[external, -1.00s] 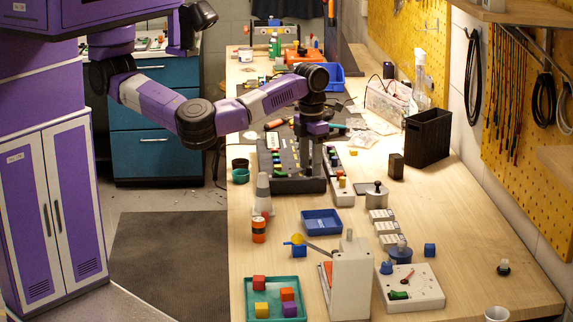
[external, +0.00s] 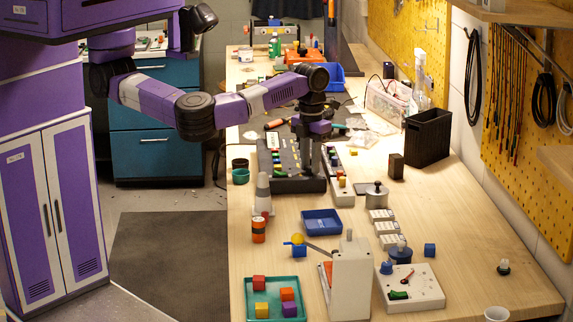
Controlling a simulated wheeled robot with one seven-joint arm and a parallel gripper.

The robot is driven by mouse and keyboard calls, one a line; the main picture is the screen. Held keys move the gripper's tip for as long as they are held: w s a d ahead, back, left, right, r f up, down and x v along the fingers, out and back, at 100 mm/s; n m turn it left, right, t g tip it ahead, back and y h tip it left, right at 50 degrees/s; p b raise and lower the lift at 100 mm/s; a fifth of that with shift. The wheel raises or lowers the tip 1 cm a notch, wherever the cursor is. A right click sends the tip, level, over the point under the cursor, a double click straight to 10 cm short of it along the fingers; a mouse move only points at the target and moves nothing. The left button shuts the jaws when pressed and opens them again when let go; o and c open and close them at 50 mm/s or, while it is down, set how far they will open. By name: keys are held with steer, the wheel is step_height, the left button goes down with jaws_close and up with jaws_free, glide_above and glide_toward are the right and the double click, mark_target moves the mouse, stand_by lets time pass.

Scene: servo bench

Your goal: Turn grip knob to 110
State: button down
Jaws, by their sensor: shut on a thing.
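My gripper (external: 315,174) points straight down at the right part of a dark sloped control panel (external: 288,185). Its jaws are shut at the panel's surface, on what appears to be the grip knob. The knob itself is hidden by the jaws and too small to make out, so its angle and any scale cannot be read. Several small coloured controls, green, red and yellow among them, show on the panel to the left of my gripper.
A strip with coloured buttons (external: 343,193) lies close right of the panel. A white box with a dial (external: 425,285) is nearer the camera.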

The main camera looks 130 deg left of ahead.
mark_target(310, 167)
steer(key=n, duration=0.5)
steer(key=shift+n+b, duration=0.4)
steer(key=shift+r, duration=0.1)
steer(key=c, duration=1.2)
jaws_free()
step_height(310, 167, up, 8)
steer(key=shift+f, duration=0.15)
